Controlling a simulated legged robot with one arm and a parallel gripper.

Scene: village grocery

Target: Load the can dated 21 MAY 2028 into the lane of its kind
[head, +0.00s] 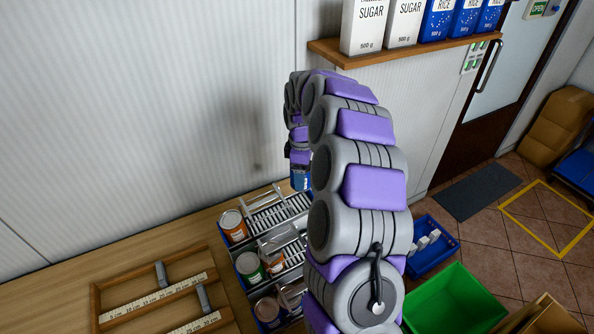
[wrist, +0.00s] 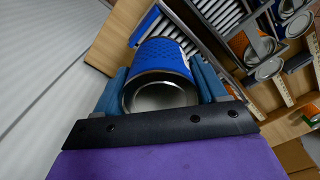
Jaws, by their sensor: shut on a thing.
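A blue can (wrist: 163,55) is between the two blue-grey fingers of my gripper (wrist: 162,84), which is shut on it; its metal-rimmed end faces the wrist camera. No date can be read on it. In the head view the same can (head: 301,180) hangs under my gripper (head: 300,163), near the far end of the laned rack (head: 282,212). My arm hides part of the rack. I cannot tell whether the can touches the rack. An orange can (head: 232,225), a green can (head: 250,267) and a red-orange can (head: 267,309) stand at the lanes' left ends.
A wooden frame with number strips (head: 165,291) lies on the counter (head: 150,250) left of the rack. A shelf (head: 400,48) with sugar and rice packs is above. A green crate (head: 453,300) and a blue crate (head: 432,246) are at right. The wall (head: 120,110) is close behind.

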